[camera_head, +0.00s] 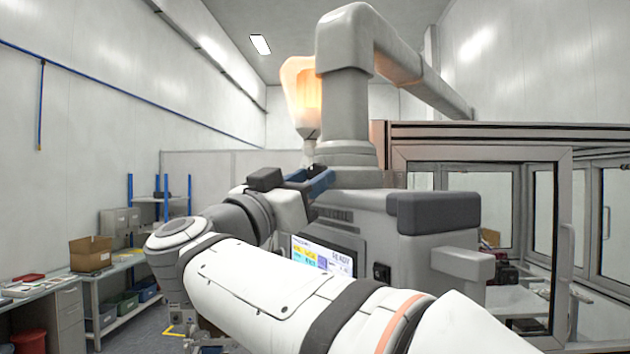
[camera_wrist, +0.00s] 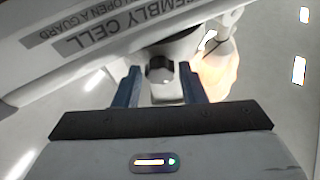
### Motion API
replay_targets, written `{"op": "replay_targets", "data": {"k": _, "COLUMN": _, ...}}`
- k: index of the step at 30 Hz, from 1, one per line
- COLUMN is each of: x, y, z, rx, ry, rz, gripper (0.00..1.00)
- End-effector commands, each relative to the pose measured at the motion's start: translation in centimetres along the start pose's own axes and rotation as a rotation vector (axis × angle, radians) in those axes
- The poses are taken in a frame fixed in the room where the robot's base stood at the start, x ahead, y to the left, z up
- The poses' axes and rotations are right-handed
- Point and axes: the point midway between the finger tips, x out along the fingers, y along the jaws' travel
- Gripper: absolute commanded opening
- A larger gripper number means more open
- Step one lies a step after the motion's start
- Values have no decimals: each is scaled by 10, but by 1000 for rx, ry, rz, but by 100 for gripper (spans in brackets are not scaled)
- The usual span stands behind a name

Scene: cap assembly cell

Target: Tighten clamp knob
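My gripper (camera_wrist: 160,75) shows in the wrist view with its two blue fingers apart. A dark, rounded part that looks like the clamp knob (camera_wrist: 159,69) sits between the fingertips, with a visible gap on each side. A pale machine part lies around and below it in that view. In the head view my gripper (camera_head: 308,183) is at the upper front of the grey assembly machine (camera_head: 365,208), below the glowing orange hopper (camera_head: 301,92). The knob is not distinguishable there; my arm and gripper cover that area.
The machine carries a lit screen (camera_head: 325,258) and a dark padded block (camera_head: 433,213) at its right. A thick grey pipe (camera_head: 346,90) rises behind. A framed glass enclosure (camera_head: 555,230) stands at the right. A bench with a cardboard box (camera_head: 90,254) is at the left.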

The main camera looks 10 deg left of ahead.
Motion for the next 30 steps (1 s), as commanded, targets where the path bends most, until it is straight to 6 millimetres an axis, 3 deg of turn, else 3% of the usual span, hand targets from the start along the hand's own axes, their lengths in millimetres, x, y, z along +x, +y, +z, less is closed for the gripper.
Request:
{"op": "replay_targets", "data": {"k": 11, "x": 0, "y": 0, "z": 0, "rx": 0, "ry": 0, "rz": -1, "gripper": 7}}
{"op": "replay_targets", "data": {"k": 22, "x": -1, "y": -4, "z": 1, "rx": 235, "ry": 0, "rz": 96, "gripper": 7}}
{"op": "replay_targets", "data": {"k": 30, "x": -1, "y": -4, "z": -1, "rx": 259, "ry": 0, "rz": 105, "gripper": 7}}
